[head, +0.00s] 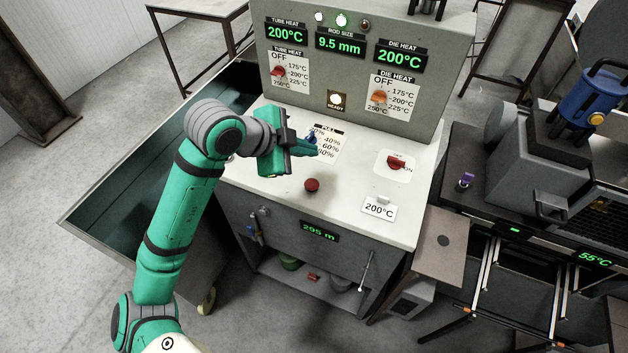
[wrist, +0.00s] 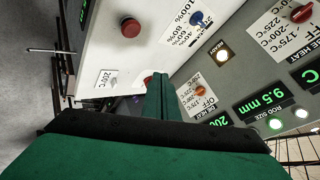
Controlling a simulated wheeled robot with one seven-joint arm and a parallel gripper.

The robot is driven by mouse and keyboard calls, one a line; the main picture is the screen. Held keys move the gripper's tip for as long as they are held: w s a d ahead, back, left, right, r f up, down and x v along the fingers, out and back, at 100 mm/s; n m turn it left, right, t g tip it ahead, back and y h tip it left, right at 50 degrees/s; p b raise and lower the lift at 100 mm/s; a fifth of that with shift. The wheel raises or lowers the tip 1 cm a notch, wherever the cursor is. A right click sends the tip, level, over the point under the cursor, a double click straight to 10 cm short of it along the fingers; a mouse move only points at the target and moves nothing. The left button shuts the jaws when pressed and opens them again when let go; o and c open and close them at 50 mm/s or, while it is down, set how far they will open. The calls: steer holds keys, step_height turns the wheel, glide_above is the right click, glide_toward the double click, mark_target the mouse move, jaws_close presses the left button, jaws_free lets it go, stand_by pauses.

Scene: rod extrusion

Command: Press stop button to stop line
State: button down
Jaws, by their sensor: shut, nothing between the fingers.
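The red round push button (head: 312,185) sits on the near part of the white sloped control panel (head: 345,205). In the wrist view the red button (wrist: 130,27) is in full view, up and left of the fingers. My gripper (head: 317,150) is shut and empty above the panel, its fingers pointing right. In the head view it appears a little beyond the button and apart from it. In the wrist view the closed fingers (wrist: 160,88) point toward the panel and partly hide the red ON switch. The button carries no readable label.
The red ON switch (head: 396,162) stands to the right. The upright panel behind has two heat dials, including the orange one (head: 379,97). A 200°C tag (head: 379,208) lies near the front edge.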

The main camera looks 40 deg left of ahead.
mark_target(307, 186)
steer(key=shift+d, duration=0.1)
steer(key=shift+s+f, duration=0.1)
steer(key=shift+f, duration=4.25)
steer(key=shift+s+f, duration=0.1)
steer(key=shift+f, duration=0.3)
